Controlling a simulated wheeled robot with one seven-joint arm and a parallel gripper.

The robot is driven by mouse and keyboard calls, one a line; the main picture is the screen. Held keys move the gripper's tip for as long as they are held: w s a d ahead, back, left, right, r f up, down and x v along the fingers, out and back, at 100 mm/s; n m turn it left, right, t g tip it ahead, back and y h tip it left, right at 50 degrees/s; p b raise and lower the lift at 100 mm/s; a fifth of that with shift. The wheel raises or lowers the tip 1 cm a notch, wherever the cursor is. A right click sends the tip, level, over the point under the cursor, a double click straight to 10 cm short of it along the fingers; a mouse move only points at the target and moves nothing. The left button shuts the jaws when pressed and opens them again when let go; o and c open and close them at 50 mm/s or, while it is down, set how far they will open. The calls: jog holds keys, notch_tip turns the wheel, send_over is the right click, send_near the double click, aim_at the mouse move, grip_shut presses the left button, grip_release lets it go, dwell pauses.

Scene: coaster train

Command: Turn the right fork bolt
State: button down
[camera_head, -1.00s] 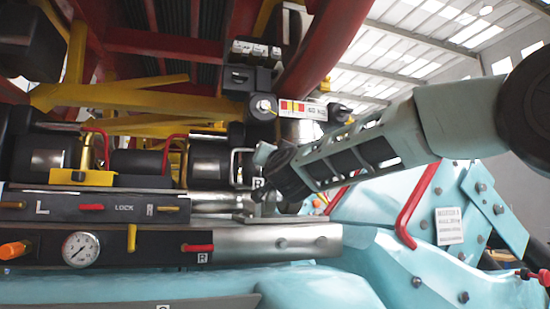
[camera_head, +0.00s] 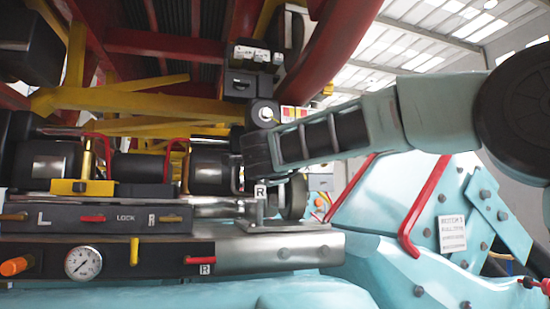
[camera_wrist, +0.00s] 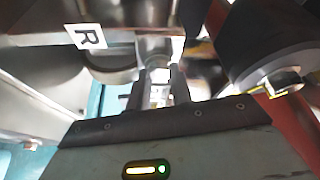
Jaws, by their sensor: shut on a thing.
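In the wrist view my gripper (camera_wrist: 159,84) is shut on a silver bolt (camera_wrist: 158,74), held between its two fingertips. The bolt sits at the end of a metal fitting, close to a white R label (camera_wrist: 86,36). In the head view my gripper's dark end (camera_head: 257,152) is at the right end of the dark cylinder row, just above the R label (camera_head: 260,191). The fingertips and the bolt are hidden there behind the gripper body and the bracket.
A dark cylinder with a bolt head (camera_wrist: 283,82) is close on the right in the wrist view. A panel with a gauge (camera_head: 83,263) and red and yellow levers lies below left. A red bent handle (camera_head: 420,205) stands at right. Yellow beams (camera_head: 130,97) run above.

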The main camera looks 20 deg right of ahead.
jog(key=shift+r+m+g+y+p, duration=0.1)
jog(key=shift+m+g+y+p, duration=0.55)
jog(key=shift+m, duration=1.35)
jog(key=shift+m+g+y+p, duration=0.25)
jog(key=shift+m+g+p, duration=0.7)
jog(key=shift+m, duration=1.05)
jog(key=c, duration=1.2)
grip_release()
jog(key=shift+c, duration=0.2)
jog(key=shift+s+r, duration=0.1)
jog(key=b+v, duration=0.4)
jog(key=v, duration=1.3)
jog(key=shift+s+b, duration=0.2)
jog(key=shift+b, duration=0.2)
